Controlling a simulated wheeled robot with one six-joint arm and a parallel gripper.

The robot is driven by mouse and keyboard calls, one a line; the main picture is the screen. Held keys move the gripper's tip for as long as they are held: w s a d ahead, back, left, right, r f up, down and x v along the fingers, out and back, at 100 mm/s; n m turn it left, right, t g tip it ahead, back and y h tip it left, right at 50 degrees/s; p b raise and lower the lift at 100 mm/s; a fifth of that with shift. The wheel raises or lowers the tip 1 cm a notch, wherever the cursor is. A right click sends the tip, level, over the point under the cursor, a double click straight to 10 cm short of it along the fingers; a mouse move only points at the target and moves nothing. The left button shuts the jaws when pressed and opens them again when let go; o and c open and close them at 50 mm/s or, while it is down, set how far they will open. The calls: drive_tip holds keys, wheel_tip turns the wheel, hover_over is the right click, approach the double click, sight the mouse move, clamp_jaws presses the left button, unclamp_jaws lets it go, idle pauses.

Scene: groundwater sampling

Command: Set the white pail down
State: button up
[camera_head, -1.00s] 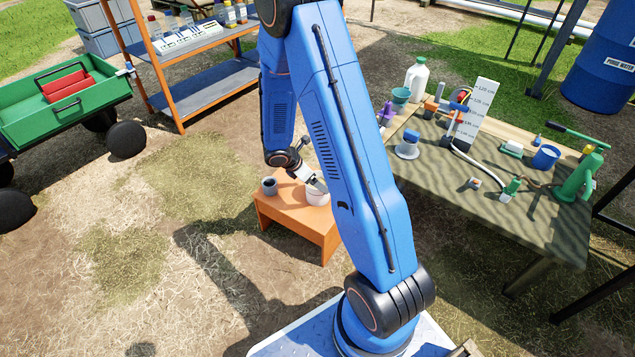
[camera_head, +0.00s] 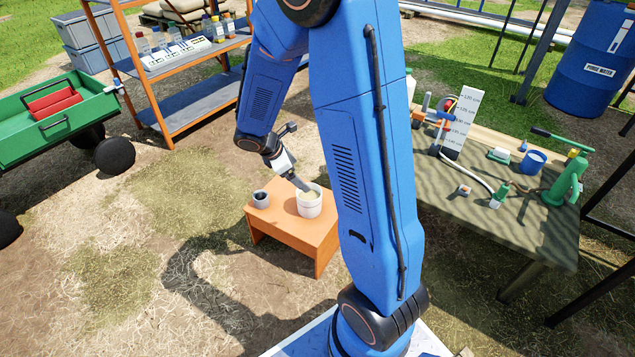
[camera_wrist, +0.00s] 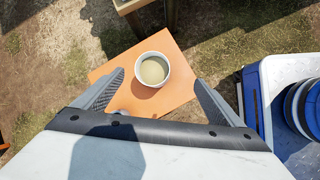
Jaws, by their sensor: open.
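The white pail (camera_head: 309,203) stands upright on the small orange table (camera_head: 290,231). In the wrist view the pail (camera_wrist: 153,70) shows from above with pale, cloudy liquid inside, and the orange tabletop (camera_wrist: 178,106) lies around it. My gripper (camera_wrist: 158,88) is open, its two fingers spread to the left and right of the pail with a gap on each side. In the head view my gripper (camera_head: 301,187) is at the pail's rim; the far finger is hard to make out there.
A small dark grey cup (camera_head: 261,199) stands on the orange table left of the pail. A work table (camera_head: 480,219) with sampling gear is at right. An orange shelf rack (camera_head: 205,90) and a green cart (camera_head: 60,119) are at left. Bare ground lies before the orange table.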

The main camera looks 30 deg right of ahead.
drive_tip(key=s+a+r+m+t+y, duration=0.2)
drive_tip(key=s+r+m, duration=0.5)
drive_tip(key=s+r, duration=0.4)
drive_tip(key=s+a+r+m+t+y, duration=0.2)
drive_tip(key=s+a+r+m+y, duration=0.2)
drive_tip(key=s+a+r+m, duration=0.3)
drive_tip(key=s+r+m, duration=0.1)
drive_tip(key=s+r, duration=0.3)
drive_tip(key=s, duration=0.5)
drive_tip(key=shift+a+r, duration=0.15)
